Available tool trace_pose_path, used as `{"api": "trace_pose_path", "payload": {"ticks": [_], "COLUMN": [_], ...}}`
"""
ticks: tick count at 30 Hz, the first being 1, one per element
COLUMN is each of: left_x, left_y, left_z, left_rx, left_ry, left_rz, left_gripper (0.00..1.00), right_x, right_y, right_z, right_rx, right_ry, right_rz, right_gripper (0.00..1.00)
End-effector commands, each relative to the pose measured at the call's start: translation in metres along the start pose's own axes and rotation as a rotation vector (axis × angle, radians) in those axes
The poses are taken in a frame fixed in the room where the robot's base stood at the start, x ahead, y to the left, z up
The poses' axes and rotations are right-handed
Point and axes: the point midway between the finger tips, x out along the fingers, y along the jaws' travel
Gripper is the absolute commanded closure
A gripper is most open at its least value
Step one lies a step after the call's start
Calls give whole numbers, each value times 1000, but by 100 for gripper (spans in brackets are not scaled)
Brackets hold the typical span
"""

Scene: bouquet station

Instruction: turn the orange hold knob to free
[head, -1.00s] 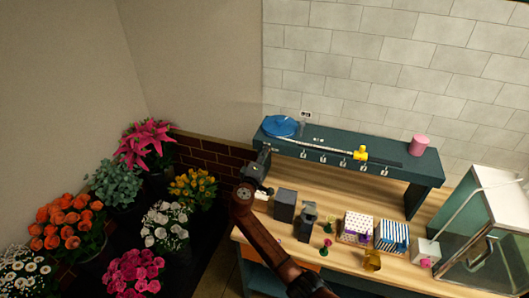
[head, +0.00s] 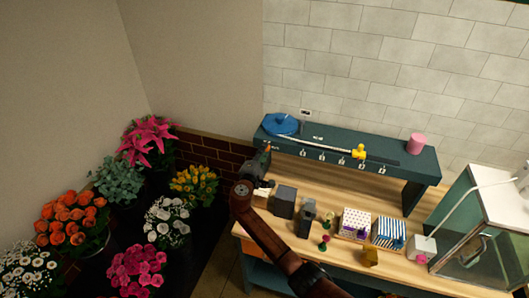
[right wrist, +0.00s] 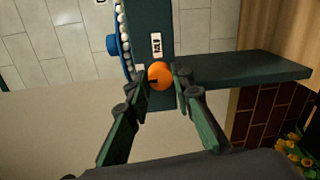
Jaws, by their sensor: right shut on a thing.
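The orange hold knob (right wrist: 160,75) is round, with a short dark mark on its face, and sits on the dark green shelf unit in the right wrist view. My right gripper (right wrist: 157,78) has its two green fingers on either side of the knob and is shut on it. In the head view, my right gripper (head: 264,158) is at the left end of the shelf, and the knob is mostly hidden there. A white label (right wrist: 157,44) with dark lettering is beside the knob; I cannot read it surely. My left gripper is not in view.
Boxes and small holders stand on the wooden bench below. Flower buckets fill the left; a glass cabinet (head: 480,240) is right.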

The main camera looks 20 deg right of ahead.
Motion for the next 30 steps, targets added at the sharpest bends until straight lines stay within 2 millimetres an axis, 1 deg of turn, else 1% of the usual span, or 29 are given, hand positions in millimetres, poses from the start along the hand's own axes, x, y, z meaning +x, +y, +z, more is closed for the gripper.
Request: {"api": "trace_pose_path", "payload": {"ticks": [5,6,13,14,23,26,29,30], "left_x": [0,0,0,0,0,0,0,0], "left_y": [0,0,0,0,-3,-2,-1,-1], "left_z": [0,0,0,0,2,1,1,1], "left_rx": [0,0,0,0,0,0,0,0], "left_ry": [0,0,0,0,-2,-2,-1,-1], "left_rz": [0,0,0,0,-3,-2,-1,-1], "left_gripper": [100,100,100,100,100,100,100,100], "right_x": [0,0,0,0,-2,-12,-28,-36], "right_y": [-1,-1,-1,0,0,-1,-1,-2], "right_z": [0,0,0,0,0,-1,-1,0], "right_rx": [-1,-1,0,0,1,2,3,3], "right_ry": [0,0,0,0,1,1,2,2], "right_rz": [-1,-1,-1,-1,-1,-1,-1,-2], "right_gripper": [100,78,62,61,61,61,61,61]}}
